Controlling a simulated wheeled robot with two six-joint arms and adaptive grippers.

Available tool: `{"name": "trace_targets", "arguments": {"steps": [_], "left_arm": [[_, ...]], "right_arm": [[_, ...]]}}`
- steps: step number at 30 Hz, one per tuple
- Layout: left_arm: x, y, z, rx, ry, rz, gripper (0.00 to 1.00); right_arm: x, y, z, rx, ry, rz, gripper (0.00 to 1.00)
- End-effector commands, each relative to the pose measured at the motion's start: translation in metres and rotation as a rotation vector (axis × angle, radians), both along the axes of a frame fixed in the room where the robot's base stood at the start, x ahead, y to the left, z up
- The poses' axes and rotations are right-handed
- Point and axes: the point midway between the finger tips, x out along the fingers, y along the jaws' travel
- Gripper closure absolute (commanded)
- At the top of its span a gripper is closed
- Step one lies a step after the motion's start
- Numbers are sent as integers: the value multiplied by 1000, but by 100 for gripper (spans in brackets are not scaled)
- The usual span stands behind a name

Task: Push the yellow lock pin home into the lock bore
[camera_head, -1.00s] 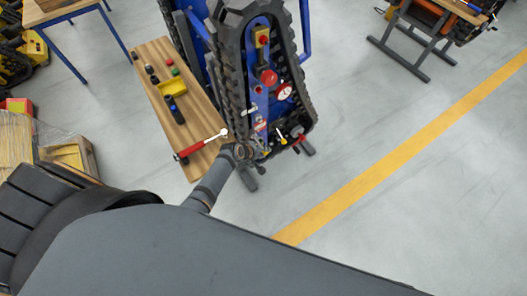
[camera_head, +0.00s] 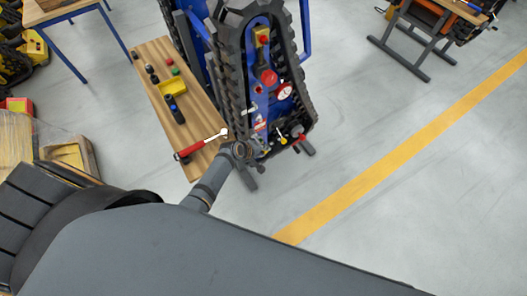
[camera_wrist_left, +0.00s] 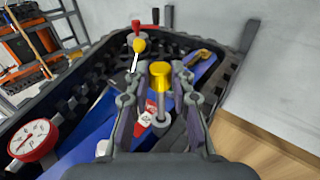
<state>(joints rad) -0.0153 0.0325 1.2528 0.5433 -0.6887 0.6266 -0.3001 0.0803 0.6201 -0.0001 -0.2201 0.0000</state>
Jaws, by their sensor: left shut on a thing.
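In the left wrist view the yellow lock pin (camera_wrist_left: 160,76) stands between the two fingers of my left gripper (camera_wrist_left: 158,84), yellow head toward the fingertips. A grey shaft and a round grey collar (camera_wrist_left: 160,125) show below the head. The gripper is shut on the pin. In the head view my left gripper (camera_head: 252,151) is at the lower end of the tracked carrier (camera_head: 238,75), and the pin is too small there to make out surely. I cannot tell the lock bore or how deep the pin sits. My right gripper is out of view.
The carrier has a red-rimmed gauge (camera_wrist_left: 33,140) and levers with red and yellow knobs (camera_wrist_left: 137,45) close to the gripper.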

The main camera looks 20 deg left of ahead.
Motion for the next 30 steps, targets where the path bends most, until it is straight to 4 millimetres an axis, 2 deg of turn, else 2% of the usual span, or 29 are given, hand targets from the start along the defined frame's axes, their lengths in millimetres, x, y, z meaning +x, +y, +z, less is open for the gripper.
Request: {"name": "trace_targets", "arguments": {"steps": [30], "left_arm": [[16, 20, 0, 0, 0, 0, 100]], "right_arm": [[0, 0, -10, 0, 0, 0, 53]]}}
